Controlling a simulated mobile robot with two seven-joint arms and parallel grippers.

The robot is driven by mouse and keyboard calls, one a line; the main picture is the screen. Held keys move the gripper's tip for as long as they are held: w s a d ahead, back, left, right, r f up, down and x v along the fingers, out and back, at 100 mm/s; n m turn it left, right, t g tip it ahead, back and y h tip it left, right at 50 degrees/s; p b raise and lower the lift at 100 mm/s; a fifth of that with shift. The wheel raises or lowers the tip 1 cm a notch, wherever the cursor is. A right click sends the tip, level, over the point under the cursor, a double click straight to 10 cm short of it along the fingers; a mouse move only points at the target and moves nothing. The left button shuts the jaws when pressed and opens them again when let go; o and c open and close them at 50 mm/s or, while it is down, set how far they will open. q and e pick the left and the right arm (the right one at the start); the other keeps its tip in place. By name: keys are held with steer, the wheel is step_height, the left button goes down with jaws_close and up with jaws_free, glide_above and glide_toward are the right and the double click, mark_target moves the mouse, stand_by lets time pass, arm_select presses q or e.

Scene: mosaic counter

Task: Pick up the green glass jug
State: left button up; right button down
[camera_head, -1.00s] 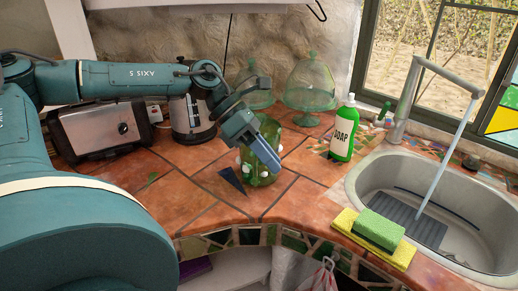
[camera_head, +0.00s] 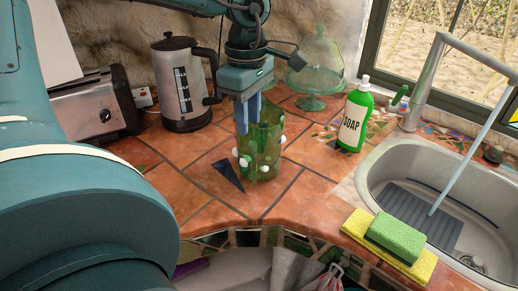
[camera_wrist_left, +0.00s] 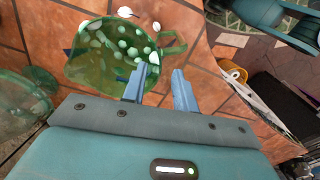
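The green glass jug (camera_head: 262,158), with white knobs, stands upright on the terracotta tile counter. In the wrist view its open mouth (camera_wrist_left: 100,62) shows, with white and green spots inside, and its green handle is at the right. My left gripper (camera_head: 248,128) points down at the jug's upper left part. Its two blue fingers are apart with a gap between them. In the wrist view, the left finger of the gripper (camera_wrist_left: 158,88) overlaps the jug's rim and the right finger is over bare tile. I cannot tell whether the fingers touch the jug. My right gripper is not in view.
A steel kettle (camera_head: 184,85) and a toaster (camera_head: 95,108) stand at the left. A glass-domed stand (camera_head: 316,65) is behind the jug. A green soap bottle (camera_head: 355,118), a sink (camera_head: 372,178) and sponges (camera_head: 396,236) are at the right. Tile in front of the jug is clear.

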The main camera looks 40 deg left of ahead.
arm_select(q)
step_height(320, 180, down, 6)
steer(key=shift+a+r, duration=0.15)
steer(key=shift+r, duration=0.1)
steer(key=shift+c, duration=0.3)
jaws_close()
stand_by(1.1)
